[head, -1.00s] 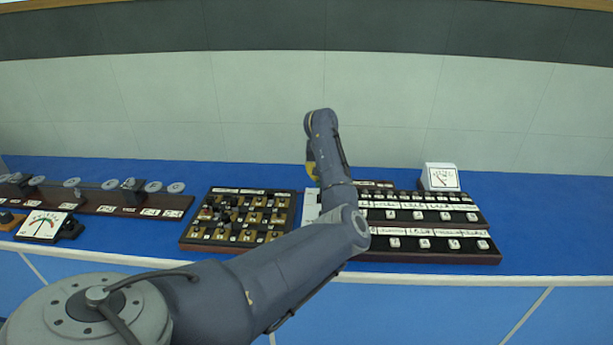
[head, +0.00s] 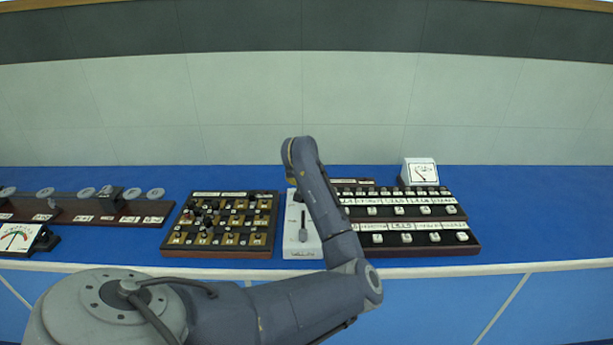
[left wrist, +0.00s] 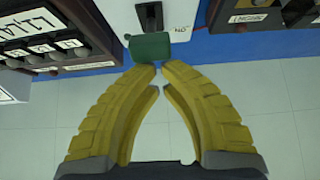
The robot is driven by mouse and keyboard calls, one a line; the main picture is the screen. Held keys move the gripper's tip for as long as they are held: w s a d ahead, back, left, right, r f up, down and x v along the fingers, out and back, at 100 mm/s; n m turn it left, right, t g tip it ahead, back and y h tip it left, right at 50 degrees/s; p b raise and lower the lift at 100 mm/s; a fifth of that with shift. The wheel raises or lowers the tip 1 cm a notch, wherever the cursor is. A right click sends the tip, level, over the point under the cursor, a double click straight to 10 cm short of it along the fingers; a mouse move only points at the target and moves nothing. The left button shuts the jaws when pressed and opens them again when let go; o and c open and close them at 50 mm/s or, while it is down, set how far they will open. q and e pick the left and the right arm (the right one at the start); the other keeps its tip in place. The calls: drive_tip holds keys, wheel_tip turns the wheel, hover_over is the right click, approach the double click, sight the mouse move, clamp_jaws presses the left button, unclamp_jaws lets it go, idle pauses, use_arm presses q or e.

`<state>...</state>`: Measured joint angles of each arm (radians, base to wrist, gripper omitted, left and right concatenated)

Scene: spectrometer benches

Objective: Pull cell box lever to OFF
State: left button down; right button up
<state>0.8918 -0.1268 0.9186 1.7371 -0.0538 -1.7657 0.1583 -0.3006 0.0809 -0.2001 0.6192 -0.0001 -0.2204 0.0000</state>
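The cell box (head: 293,245) is a white box at the middle of the bench in the head view, partly behind my left arm. Its lever (head: 303,232) has a dark handle toward the near end. In the left wrist view the green lever handle (left wrist: 150,48) sits just beyond my fingertips, on a stem in a slot of the white box (left wrist: 182,18), with upside-down lettering beside it. My left gripper (left wrist: 160,78) has yellow fingers with tips drawn together, apparently not around the handle. In the head view its fingers are mostly hidden. My right gripper is out of view.
A dark board with brass blocks (head: 184,243) stands left of the cell box. A dark resistance-style box with white labels (head: 458,248) stands close on the right, with a white meter (head: 419,172) behind. A long dark rail (head: 90,210) lies left.

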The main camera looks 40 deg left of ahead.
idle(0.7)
use_arm(q)
wheel_tip(320, 180, up, 9)
drive_tip(key=s+d, duration=0.2)
drive_tip(key=shift+s+d, duration=0.15)
drive_tip(key=shift+s, duration=0.15)
idle(0.6)
